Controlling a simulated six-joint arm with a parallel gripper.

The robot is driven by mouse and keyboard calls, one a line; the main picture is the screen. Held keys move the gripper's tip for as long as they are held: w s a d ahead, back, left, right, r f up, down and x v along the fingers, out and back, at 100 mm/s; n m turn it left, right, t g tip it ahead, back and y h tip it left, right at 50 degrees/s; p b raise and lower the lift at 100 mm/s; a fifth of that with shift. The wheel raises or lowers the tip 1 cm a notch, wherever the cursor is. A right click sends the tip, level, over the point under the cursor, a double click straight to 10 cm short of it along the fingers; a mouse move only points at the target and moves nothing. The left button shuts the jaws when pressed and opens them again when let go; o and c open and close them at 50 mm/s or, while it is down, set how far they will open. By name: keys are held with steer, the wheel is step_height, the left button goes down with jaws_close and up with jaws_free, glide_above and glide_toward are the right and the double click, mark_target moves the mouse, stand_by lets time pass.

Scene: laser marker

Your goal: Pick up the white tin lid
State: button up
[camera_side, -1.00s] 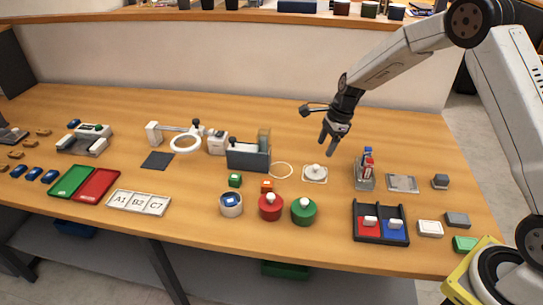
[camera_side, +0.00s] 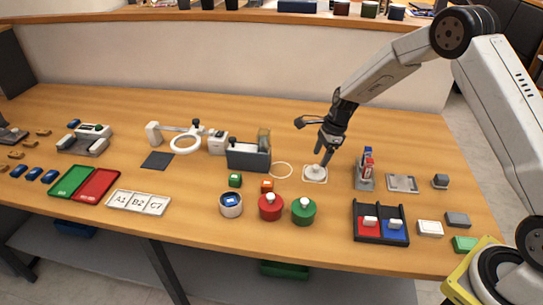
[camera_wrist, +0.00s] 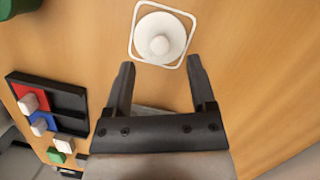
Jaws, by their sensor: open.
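The white tin lid (camera_side: 314,173) is a round disc with a knob on top. It lies flat on the table inside a thin white square outline (camera_side: 325,180). The lid (camera_wrist: 159,38) also shows in the wrist view at the top middle, knob facing the camera. My gripper (camera_side: 322,158) is open and low over the lid, close to its knob in the side view. In the wrist view the fingertips of my gripper (camera_wrist: 161,64) are parted and empty, with the lid just beyond them. I cannot tell if a finger touches it.
A red tin (camera_side: 270,208) and a green tin (camera_side: 304,213) with white knobs stand in front. A grey stand with red and blue items (camera_side: 365,172) is close on the right. A black tray (camera_side: 381,238) lies front right. A grey box (camera_side: 248,158) stands to the left.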

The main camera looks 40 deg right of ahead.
mark_target(317, 166)
steer(key=shift+x, duration=2)
jaws_close()
